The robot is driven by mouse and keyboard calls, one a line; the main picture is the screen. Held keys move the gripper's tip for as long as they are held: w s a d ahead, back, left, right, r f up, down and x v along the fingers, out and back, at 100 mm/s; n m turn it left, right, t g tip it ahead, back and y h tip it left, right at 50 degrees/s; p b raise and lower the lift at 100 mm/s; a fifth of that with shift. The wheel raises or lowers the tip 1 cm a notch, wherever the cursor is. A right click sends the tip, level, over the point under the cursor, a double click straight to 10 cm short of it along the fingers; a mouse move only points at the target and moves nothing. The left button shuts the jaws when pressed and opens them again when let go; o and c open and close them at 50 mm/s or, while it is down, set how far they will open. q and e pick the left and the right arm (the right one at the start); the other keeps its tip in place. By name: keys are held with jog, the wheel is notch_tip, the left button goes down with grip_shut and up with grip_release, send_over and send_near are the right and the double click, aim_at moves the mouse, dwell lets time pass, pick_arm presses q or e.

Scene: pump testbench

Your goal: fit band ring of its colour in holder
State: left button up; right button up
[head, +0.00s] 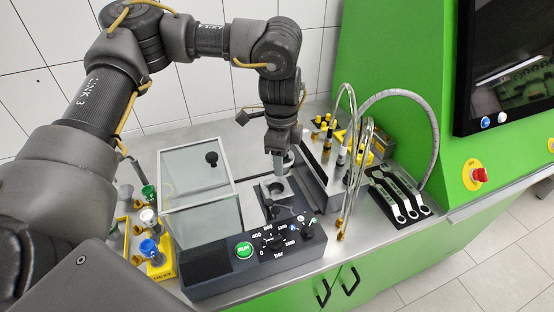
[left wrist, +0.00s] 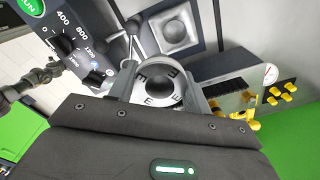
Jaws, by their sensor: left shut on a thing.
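My left gripper (head: 279,168) comes down from above at the grey block with a round recess (head: 272,188), behind the control panel. In the left wrist view my left gripper (left wrist: 160,88) is shut on a round piece. This held piece (left wrist: 176,98) has a light ring face with black E-shaped marks around a dark dome. The recessed block also shows in the left wrist view (left wrist: 173,28), apart from the held piece in the picture.
A glass-lidded box (head: 200,190) stands left of the block. The control panel (head: 255,252) lies in front. Curved metal hoses (head: 350,165), a spanner rack (head: 396,194) and small yellow and black parts (head: 326,124) are to the right. Free bench top shows at the front right.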

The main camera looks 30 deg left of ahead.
pick_arm(q)
notch_tip(320, 180, down, 5)
jog(key=w+a+m+p, duration=0.2)
jog(key=m, duration=1)
jog(key=shift+a, duration=0.35)
jog(key=shift+f, duration=0.1)
notch_tip(320, 180, down, 4)
jog(key=b, duration=0.3)
jog(key=shift+b, duration=0.35)
jog(key=shift+f, duration=0.1)
jog(key=shift+p, duration=0.3)
jog(key=shift+f, duration=0.1)
